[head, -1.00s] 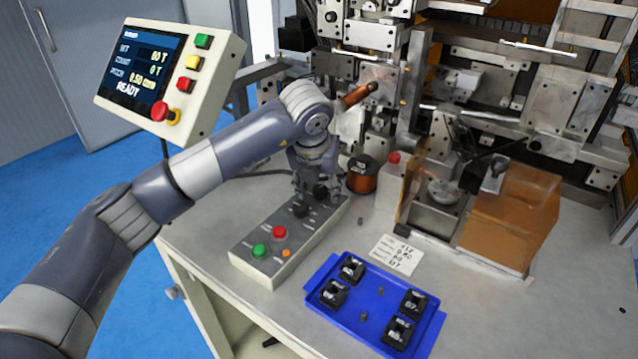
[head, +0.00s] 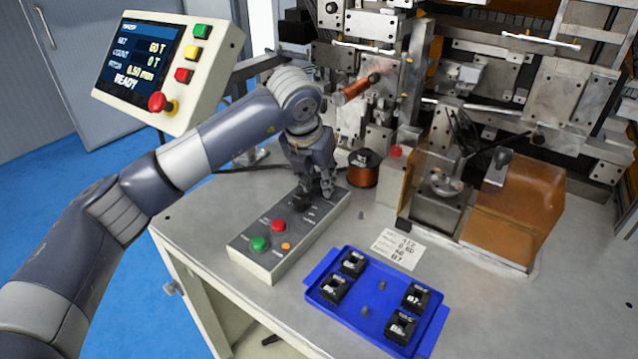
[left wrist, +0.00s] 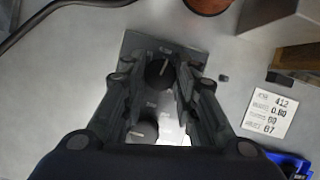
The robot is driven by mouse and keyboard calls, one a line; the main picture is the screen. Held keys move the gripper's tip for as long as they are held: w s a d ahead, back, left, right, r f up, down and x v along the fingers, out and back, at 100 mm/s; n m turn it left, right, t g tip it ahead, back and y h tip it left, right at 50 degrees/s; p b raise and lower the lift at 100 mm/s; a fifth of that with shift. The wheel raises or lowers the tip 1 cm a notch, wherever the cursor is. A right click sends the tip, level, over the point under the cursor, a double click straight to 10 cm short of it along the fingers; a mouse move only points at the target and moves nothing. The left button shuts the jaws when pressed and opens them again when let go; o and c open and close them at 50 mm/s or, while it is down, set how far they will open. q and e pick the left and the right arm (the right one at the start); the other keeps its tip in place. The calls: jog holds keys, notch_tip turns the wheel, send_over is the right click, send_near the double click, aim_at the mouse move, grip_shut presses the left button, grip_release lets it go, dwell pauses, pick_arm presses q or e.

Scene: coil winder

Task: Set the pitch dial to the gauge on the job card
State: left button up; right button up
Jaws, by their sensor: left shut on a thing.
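My left gripper (head: 317,192) is down at the far end of the control box (head: 262,258) and shut on a black dial. In the left wrist view, this dial (left wrist: 160,71) with a pale pointer line sits between the fingertips of the gripper (left wrist: 155,82). A second black dial (left wrist: 142,131) lies nearer the wrist. The dial labels are too small to read. The job card (head: 398,249) lies on the table; in the left wrist view (left wrist: 269,115) its gauge line seems to read 0.80. The screen (head: 140,62) shows pitch 0.50 mm and READY. My right gripper is out of view.
A blue tray (head: 318,292) with several black parts lies at the front of the table. The coil winder (head: 470,190) fills the back right. A copper wire spool (head: 363,172) stands just right of my left gripper. The box carries green and red buttons.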

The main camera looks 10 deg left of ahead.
pick_arm(q)
jog(key=m+h+b, duration=0.1)
jog(key=m, duration=0.2)
jog(key=shift+w+a, duration=0.1)
jog(key=shift+a, duration=0.05)
jog(key=shift+m+g+h+b, duration=0.45)
jog(key=shift+m+h, duration=0.25)
jog(key=shift+m, duration=1.1)
jog(key=o, duration=1)
jog(key=shift+o, duration=0.2)
jog(key=v, duration=1.2)
jog(key=shift+w, duration=0.25)
